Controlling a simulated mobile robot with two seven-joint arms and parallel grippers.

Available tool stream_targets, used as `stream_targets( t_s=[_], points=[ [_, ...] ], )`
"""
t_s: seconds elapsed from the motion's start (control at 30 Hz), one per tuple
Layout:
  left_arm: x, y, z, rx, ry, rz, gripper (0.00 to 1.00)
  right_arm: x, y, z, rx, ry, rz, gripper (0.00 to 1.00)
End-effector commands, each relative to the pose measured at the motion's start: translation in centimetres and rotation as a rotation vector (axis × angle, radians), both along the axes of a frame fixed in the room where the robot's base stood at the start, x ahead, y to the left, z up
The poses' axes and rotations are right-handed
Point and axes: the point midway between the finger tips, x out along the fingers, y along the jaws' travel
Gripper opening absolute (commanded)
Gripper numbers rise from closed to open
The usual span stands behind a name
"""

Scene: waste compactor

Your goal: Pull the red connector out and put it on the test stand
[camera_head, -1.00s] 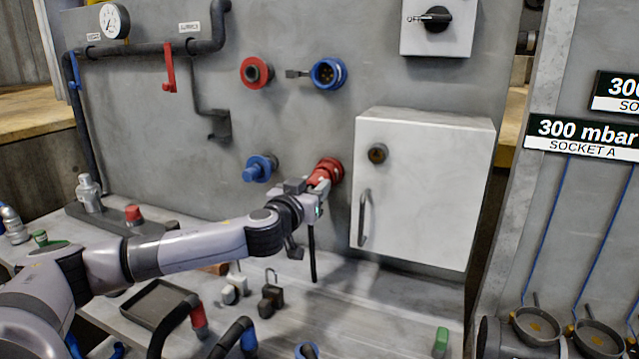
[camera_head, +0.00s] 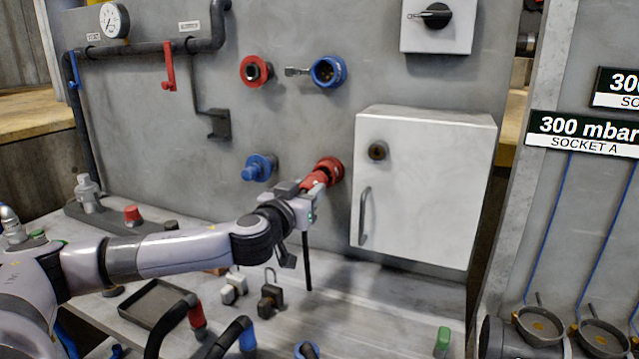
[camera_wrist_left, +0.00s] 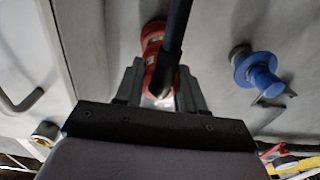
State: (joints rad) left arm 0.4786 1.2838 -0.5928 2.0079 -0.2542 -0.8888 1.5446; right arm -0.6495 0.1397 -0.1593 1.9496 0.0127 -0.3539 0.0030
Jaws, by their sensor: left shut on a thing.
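My left gripper (camera_head: 304,200) is shut on the red connector (camera_head: 314,181) at the grey wall panel. The red connector points up and right at a red wall socket (camera_head: 333,168). The two overlap in the head view, so I cannot tell whether they are apart. A black cable (camera_head: 307,258) hangs down below the gripper. In the left wrist view the red connector (camera_wrist_left: 152,50) shows between my gripper's fingers (camera_wrist_left: 160,88), partly hidden by the dark cable (camera_wrist_left: 177,30). I cannot tell which thing is the test stand. My right gripper is not in view.
A white cabinet (camera_head: 430,200) stands out from the panel right of the socket. A blue plug (camera_head: 258,168) sits to the left. The bench below holds a black tray (camera_head: 158,302), padlocks (camera_head: 269,297) and bent hoses (camera_head: 185,318). A "SOCKET A" sign (camera_head: 585,138) hangs far right.

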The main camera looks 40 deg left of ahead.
Motion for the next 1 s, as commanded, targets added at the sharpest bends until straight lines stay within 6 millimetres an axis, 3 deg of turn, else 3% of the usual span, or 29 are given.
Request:
stream_targets(
  t_s=[0.6,1.0],
  points=[
    [-2.3,-0.7,0.0,0.001,-0.001,0.001,0.07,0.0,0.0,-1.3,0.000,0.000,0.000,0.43],
    [-2.5,-0.8,0.0,0.001,-0.001,0.000,0.07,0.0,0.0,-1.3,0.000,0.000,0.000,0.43]
  ],
)
